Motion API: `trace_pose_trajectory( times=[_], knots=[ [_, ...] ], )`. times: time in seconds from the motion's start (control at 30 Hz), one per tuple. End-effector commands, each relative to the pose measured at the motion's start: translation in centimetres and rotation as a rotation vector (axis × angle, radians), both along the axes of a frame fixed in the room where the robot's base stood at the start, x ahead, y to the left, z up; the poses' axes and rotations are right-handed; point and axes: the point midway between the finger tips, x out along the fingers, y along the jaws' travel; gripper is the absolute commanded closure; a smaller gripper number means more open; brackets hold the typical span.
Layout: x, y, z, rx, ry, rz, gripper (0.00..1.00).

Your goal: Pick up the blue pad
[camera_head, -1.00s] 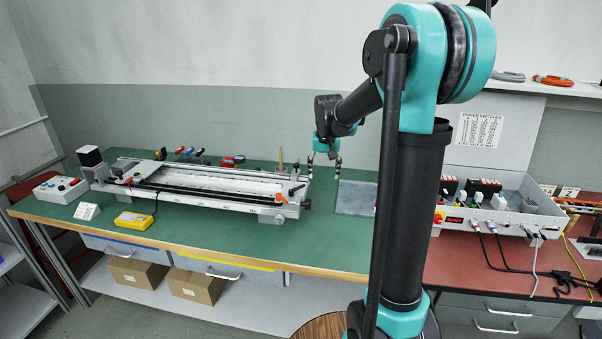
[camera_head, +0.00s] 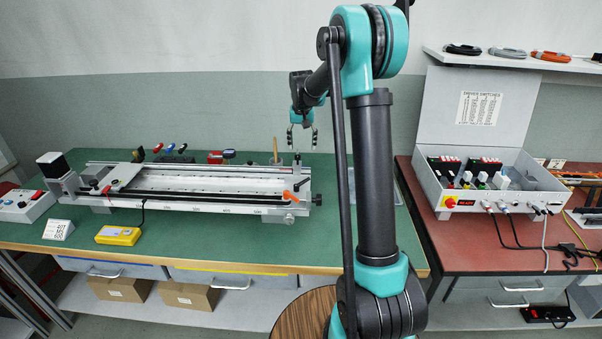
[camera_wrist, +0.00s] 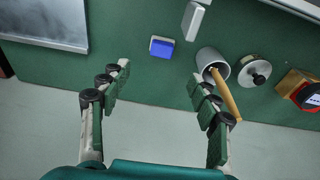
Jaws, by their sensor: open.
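The blue pad (camera_wrist: 161,47) shows in the wrist view as a small block with a blue face and white edges, lying on the green tabletop. It sits ahead of my open fingers, a little right of the middle between them, and nothing touches it. My gripper (camera_wrist: 160,92) is open and empty, its two fingers wide apart. In the head view my gripper (camera_head: 302,137) hangs over the back edge of the green table (camera_head: 220,248), fingers pointing down. I cannot make out the pad in the head view.
A grey cup (camera_wrist: 211,62) holding a wooden handle stands right of the pad, close to my right finger. A round metal piece (camera_wrist: 254,70) is beside it. A grey plate (camera_wrist: 45,20) lies left. The gantry rail (camera_head: 190,183) fills the table's left.

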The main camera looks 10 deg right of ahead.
Motion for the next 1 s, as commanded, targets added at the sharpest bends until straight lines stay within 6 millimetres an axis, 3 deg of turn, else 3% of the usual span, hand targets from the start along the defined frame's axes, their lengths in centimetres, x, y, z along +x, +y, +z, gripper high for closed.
trace_pose_trajectory(
  times=[0.3, 0.67, 1.0],
  knots=[
    [0.9, -0.2, -5.9, 0.0, 0.0, 0.0, 0.38],
    [1.3, -0.1, -8.1, 0.0, 0.0, 0.0, 0.38],
    [2.1, 0.0, -12.3, 0.0, -0.001, 0.0, 0.38]
  ],
)
